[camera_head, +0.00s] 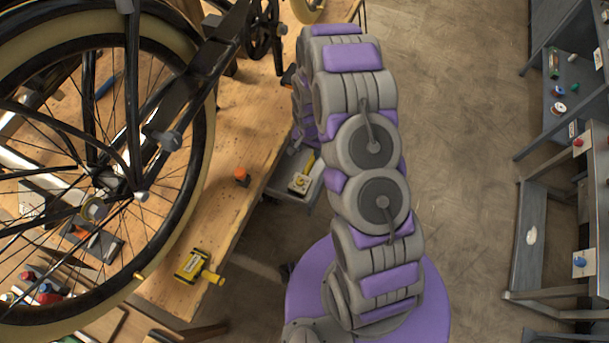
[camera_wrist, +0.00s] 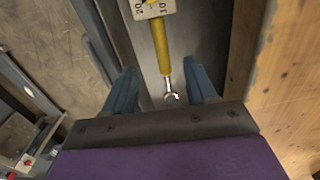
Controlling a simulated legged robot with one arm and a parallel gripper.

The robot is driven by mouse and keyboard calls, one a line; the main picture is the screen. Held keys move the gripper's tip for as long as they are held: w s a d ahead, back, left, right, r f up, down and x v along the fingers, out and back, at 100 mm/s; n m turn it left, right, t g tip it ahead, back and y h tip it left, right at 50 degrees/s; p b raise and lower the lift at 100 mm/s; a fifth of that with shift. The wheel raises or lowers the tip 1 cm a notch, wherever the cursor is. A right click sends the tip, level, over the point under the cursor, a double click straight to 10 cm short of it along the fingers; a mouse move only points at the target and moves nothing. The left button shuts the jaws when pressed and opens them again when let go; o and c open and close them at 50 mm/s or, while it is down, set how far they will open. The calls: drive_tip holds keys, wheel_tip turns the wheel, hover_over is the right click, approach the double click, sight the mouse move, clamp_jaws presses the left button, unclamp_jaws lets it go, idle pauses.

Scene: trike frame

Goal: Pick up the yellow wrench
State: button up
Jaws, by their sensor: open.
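The yellow wrench (camera_wrist: 163,52) lies on a grey metal tray (camera_wrist: 190,50) in the wrist view, with its yellow handle pointing away and its silver open end nearest me. My gripper (camera_wrist: 163,84) is open, with one blue finger on each side of the wrench's silver end. I cannot tell how high the fingers are above the tray. In the head view, a yellow handle that looks like the wrench (camera_head: 310,161) shows on the low grey cart beside the bench, partly hidden by my arm. The gripper itself is hidden there.
A white and yellow block with numbers (camera_wrist: 152,8) touches or overlaps the handle's far end. The wooden bench (camera_wrist: 290,75) rises close on the right. In the head view, a wheel (camera_head: 205,130), an orange item (camera_head: 241,175) and a yellow tool (camera_head: 197,268) are at the bench.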

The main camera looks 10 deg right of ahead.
drive_tip(key=b, duration=0.1)
hover_over(307, 168)
drive_tip(key=f, duration=0.7)
drive_tip(key=shift+w+d, duration=0.25)
drive_tip(key=shift+w, duration=0.05)
drive_tip(key=shift+s+a+f+b, duration=0.1)
drive_tip(key=shift+f+b, duration=0.45)
drive_tip(key=shift+f, duration=0.75)
drive_tip(key=shift+s+a+f+b, duration=0.1)
drive_tip(key=shift+f+b, duration=0.45)
drive_tip(key=shift+f, duration=0.75)
drive_tip(key=shift+c, duration=0.3)
clamp_jaws()
